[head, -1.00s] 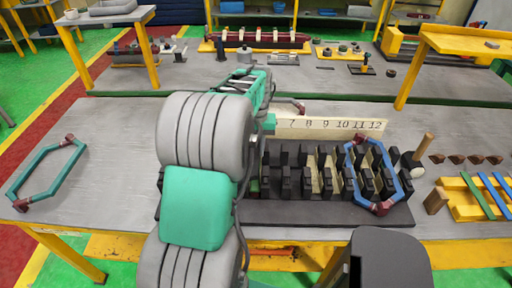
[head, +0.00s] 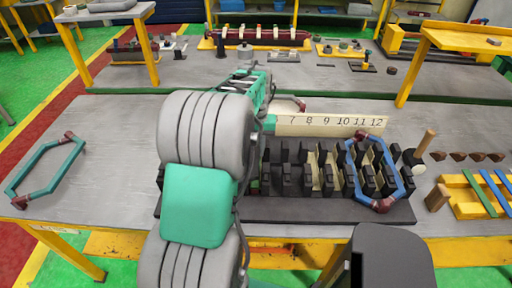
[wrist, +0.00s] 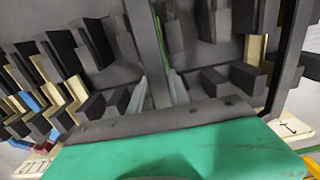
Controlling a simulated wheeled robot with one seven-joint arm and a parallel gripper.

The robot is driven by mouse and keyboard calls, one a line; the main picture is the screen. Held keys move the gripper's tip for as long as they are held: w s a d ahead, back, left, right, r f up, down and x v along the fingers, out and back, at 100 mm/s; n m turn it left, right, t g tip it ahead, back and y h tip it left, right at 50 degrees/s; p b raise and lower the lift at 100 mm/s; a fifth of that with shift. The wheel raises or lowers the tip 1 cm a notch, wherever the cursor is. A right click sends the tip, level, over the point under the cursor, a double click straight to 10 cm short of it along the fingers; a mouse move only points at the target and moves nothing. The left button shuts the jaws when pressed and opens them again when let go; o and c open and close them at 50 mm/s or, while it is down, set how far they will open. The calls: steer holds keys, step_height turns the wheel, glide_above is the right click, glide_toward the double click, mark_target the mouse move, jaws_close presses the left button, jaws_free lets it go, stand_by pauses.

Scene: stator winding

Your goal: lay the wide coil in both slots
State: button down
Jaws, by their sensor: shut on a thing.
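The black slotted stator block (head: 330,209) stands on the near table, with rows of black teeth and some cream-lined slots. My gripper (wrist: 160,92) is low over the teeth in the wrist view and is shut on a coil. Only a dark red end of this coil (head: 301,105) shows beyond my arm in the head view. The rest is hidden, so I cannot tell how its sides sit relative to the slots. A blue coil (head: 402,176) with dark red ends sits across the block's right end. A teal coil (head: 70,171) lies on the table at the far left.
A number strip (head: 330,125) stands behind the block, with 7 to 12 readable. A wooden-handled mallet (head: 424,146) and a yellow rack (head: 462,199) with coloured strips are at the right. The table between the teal coil and my arm is clear.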

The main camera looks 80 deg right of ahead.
steer(key=shift+f+b, duration=1.3)
steer(key=shift+f, duration=0.95)
steer(key=shift+a+f, duration=0.3)
steer(key=shift+f, duration=0.2)
steer(key=shift+a+f+b, duration=0.15)
steer(key=shift+f+b, duration=0.1)
steer(key=shift+b, duration=0.05)
steer(key=c, duration=1.1)
jaws_free()
steer(key=shift+c, duration=0.2)
steer(key=shift+s+d, duration=0.1)
steer(key=shift+d, duration=0.1)
steer(key=shift+d+r, duration=0.1)
steer(key=shift+r, duration=0.1)
steer(key=shift+r, duration=0.15)
steer(key=shift+r, duration=0.15)
steer(key=shift+r+p, duration=0.65)
steer(key=shift+p, duration=0.05)
